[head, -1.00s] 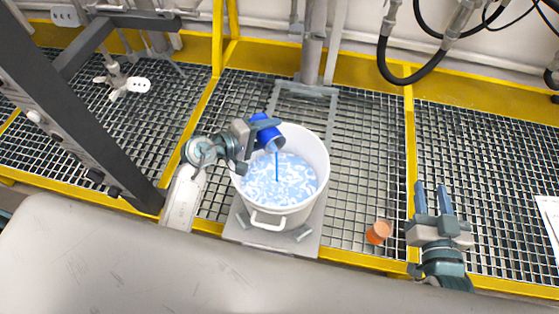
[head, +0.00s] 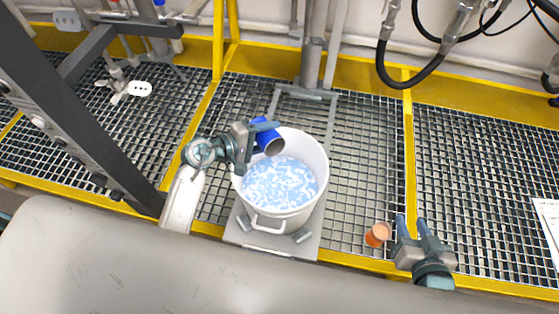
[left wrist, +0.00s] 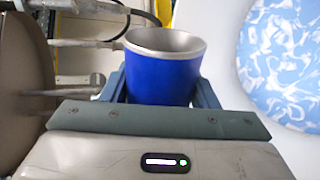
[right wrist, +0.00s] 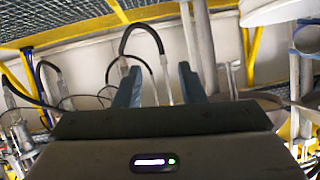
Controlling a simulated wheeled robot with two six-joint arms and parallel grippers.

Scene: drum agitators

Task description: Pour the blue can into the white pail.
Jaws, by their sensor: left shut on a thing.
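The blue can (head: 267,134) is tilted over the white pail (head: 313,153), its mouth facing down and right. No stream shows at its lip. My left gripper (head: 258,130) is shut around the can; in the left wrist view the blue can (left wrist: 163,82) sits between both fingers, its silvery rim and part of its inside showing. The pail stands upright and holds a blue-and-white swirled content (head: 280,184), also seen in the left wrist view (left wrist: 285,55). My right gripper (head: 412,222) is open and empty, right of the pail; its spread fingers show in the right wrist view (right wrist: 159,82).
The pail rests on a grey platform (head: 240,232) on the grating. A small orange cup (head: 377,235) stands just left of my right gripper. Yellow rails (head: 409,130) edge the grating. Black hoses (head: 440,65) hang at the back right. Grating between pail and right rail is mostly clear.

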